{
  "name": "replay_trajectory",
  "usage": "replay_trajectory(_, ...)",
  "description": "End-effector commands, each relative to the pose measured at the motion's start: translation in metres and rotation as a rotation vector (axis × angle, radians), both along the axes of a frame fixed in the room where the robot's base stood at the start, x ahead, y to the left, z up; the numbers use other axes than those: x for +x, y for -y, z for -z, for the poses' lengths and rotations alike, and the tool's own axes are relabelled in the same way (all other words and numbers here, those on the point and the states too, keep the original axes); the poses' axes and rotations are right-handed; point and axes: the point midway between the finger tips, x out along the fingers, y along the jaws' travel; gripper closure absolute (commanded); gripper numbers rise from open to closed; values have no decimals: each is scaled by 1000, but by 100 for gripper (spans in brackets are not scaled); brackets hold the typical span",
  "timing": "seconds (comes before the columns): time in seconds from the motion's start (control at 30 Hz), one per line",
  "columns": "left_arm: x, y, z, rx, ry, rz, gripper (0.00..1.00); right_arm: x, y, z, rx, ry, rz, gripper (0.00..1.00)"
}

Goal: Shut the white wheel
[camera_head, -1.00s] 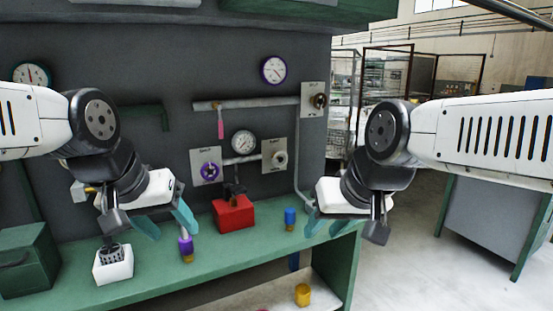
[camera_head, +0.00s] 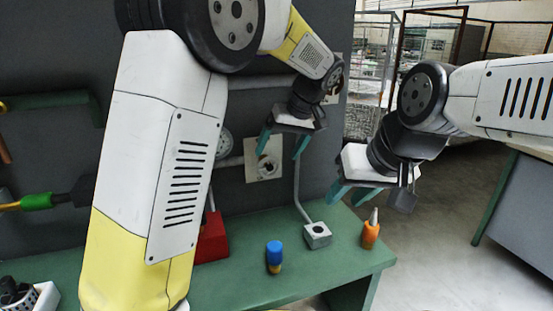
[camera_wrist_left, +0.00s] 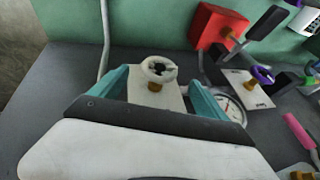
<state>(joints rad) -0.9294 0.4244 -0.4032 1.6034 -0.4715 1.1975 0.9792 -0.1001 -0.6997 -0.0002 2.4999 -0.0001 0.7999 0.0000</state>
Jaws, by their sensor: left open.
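The white wheel (camera_head: 267,167) is on a pale square plate on the dark wall panel, partly unclear in the head view. In the left wrist view the white wheel (camera_wrist_left: 158,69) stands out from its plate on a brass stem. My left gripper (camera_head: 281,150) is open just in front of and above the wheel, pointing down. In the left wrist view its teal fingers (camera_wrist_left: 160,82) lie either side of the wheel, with nothing between them visibly gripped. My right gripper (camera_head: 350,194) is open and empty, over the bench's right end.
A blue-capped bottle (camera_head: 275,250), a grey block with a pipe (camera_head: 317,236) and an orange bottle (camera_head: 371,233) stand on the green bench (camera_head: 237,282). A red box (camera_head: 213,241) is partly behind my left arm. A purple wheel (camera_wrist_left: 262,75) and a gauge (camera_wrist_left: 231,108) are near the white wheel.

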Motion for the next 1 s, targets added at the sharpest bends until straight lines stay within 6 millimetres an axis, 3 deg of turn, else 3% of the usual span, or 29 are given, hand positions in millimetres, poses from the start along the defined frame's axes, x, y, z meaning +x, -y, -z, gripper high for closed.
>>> replay_trajectory(0.5, 20, -24, 62, 3, -1, -1, 14, 0, 0, 0, 0, 0, 0, 64)
replay_trajectory(0.87, 22, -26, 69, 1, 1, -1, 14, 0, 0, 0, 0, 0, 0, 64)
replay_trajectory(0.9, 22, -26, 69, 1, 1, -1, 16, 0, 0, 0, 0, 0, 0, 64)
replay_trajectory(1.0, 22, -26, 69, 1, 1, -1, 36, 0, 0, 0, 0, 0, 0, 64)
